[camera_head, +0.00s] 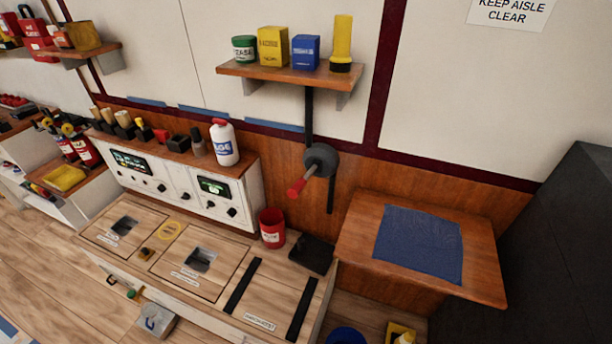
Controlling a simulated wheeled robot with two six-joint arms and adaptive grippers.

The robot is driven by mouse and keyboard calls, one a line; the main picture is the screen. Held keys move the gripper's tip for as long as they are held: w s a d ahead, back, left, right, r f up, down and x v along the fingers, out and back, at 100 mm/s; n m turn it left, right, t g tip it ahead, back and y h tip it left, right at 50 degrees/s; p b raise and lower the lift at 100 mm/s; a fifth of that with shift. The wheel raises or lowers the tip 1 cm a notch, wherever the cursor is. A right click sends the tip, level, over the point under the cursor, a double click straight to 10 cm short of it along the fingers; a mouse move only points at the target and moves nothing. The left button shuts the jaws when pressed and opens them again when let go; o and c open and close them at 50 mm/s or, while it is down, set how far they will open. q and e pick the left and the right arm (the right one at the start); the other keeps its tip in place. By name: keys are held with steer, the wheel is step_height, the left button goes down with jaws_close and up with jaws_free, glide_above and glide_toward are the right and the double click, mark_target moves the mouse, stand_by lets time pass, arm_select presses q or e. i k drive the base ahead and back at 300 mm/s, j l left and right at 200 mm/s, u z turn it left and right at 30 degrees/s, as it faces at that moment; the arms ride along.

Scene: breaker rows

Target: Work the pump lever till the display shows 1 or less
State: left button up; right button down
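A lever with a red grip (296,188) sticks out from a round dark grey hub (321,158) on the wall, below the shelf. Its grip points down and to the left. A black vertical bar runs behind the hub. A white control panel (178,203) stands left of the lever. It carries a left display (130,162) and a right display (214,187), both with greenish marks too small to read. I cannot tell which display goes with the lever. Neither of my grippers shows in the head view.
A wooden shelf (290,74) with cans and boxes hangs above the lever. A red cup (272,228) stands on the bench below it. A wooden side table (478,246) with a blue cloth (418,243) is at the right. A dark block (570,250) fills the far right.

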mark_target(296, 189)
steer(key=k+j+u, duration=0.6)
steer(key=j+u, duration=0.2)
